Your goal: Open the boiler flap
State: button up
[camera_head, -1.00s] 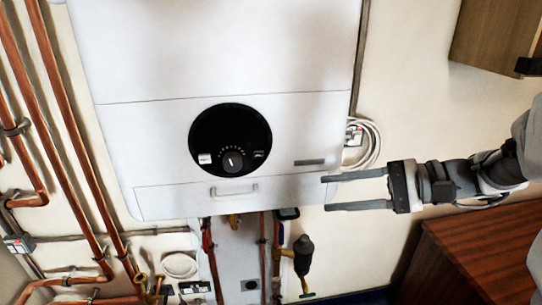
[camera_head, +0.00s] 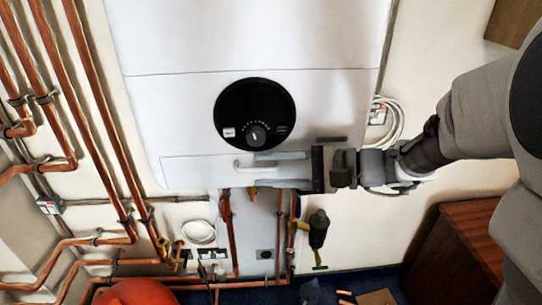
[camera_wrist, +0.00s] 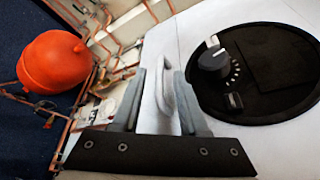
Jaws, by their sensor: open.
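The white boiler (camera_head: 160,110) fills the upper middle of the head view, with a flap (camera_head: 195,173) along its lower front edge. The flap looks closed. Its white bar handle (camera_head: 242,168) is partly covered by my fingers in the head view, and it also shows in the wrist view (camera_wrist: 167,92). My gripper (camera_head: 258,170) reaches in from the right and is open. In the wrist view its two fingertips (camera_wrist: 160,75) lie on either side of the handle. I cannot tell whether either finger touches it.
A round black panel with a dial (camera_head: 256,132) sits just above the flap. Copper pipes (camera_head: 95,120) run at the left and below the boiler. A red tank (camera_head: 140,292) is low at left, a wooden cabinet (camera_head: 465,250) at lower right. A white cable coil (camera_head: 388,125) hangs right of the boiler.

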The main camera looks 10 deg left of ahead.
jog(key=shift+a+f, duration=0.1)
jog(key=shift+a, duration=0.5)
grip_shut()
dwell(1.1)
